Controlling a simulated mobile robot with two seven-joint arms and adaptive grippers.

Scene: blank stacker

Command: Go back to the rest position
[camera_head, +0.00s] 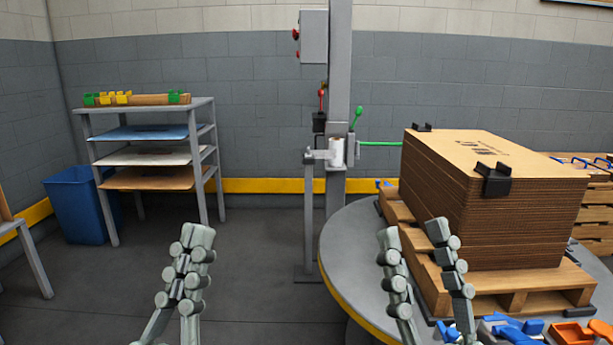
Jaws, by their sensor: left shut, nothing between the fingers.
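My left gripper (197,235) is in the lower left-middle of the head view, with its two fingers together and nothing between them. It is in front of the bare floor, apart from the shelf rack. My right gripper (413,232) is in the lower right-middle, in front of the round table and the cardboard stack. Its fingertips are spread apart, with nothing visible between them.
A cardboard stack (505,215) sits on a wooden pallet (515,283) on a round grey table (350,245). Blue and orange items (520,330) lie at the table's front right. A shelf rack (205,150), blue bin (75,205) and grey post (338,60) stand behind. The floor (260,270) between is clear.

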